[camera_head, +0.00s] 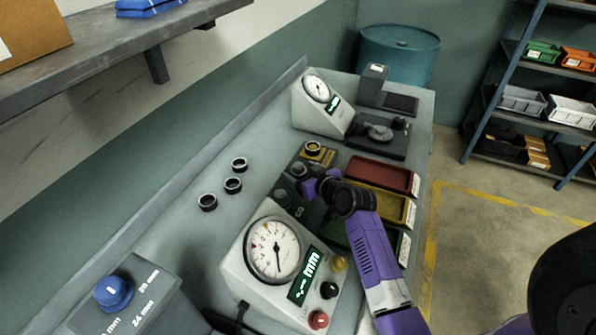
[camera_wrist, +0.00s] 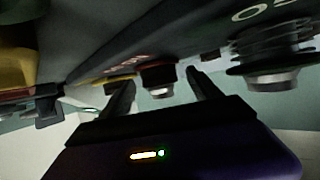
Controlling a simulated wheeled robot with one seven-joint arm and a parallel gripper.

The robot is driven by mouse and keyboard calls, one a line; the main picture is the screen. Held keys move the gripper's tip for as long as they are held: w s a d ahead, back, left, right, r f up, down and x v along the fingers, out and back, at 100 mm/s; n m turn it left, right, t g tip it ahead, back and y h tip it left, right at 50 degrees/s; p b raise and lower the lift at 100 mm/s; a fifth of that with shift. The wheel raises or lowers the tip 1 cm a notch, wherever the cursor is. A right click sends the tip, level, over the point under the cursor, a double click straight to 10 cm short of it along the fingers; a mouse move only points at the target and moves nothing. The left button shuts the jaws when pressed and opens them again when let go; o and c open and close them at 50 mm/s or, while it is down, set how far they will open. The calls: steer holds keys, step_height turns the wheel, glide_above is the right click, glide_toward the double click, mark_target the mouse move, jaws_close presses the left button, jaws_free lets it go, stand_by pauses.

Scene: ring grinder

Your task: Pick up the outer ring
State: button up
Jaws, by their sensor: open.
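My gripper (camera_head: 309,187) is over the row of small fixtures in the middle of the bench. In the wrist view my gripper (camera_wrist: 160,82) is open, its two dark fingers spread. A small dark ring-like part with a silver end (camera_wrist: 160,92) shows between the fingers; I cannot tell whether they touch it. Three loose dark rings with bright rims lie on the bench to the left: a far one (camera_head: 240,164), a middle one (camera_head: 233,185) and a near one (camera_head: 207,202). Another ring (camera_head: 312,147) sits on a yellow-marked fixture. I cannot tell which is the outer ring.
A dial gauge (camera_head: 273,250) with buttons stands close in front, and a second gauge (camera_head: 318,90) stands behind. Red (camera_head: 378,174) and yellow (camera_head: 383,205) trays lie to the right, beside my arm. The bench's left side around the loose rings is mostly clear.

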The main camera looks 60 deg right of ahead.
jaws_close()
stand_by(0.3)
steer(key=shift+r, duration=0.15)
step_height(320, 180, up, 20)
steer(key=shift+b, duration=0.45)
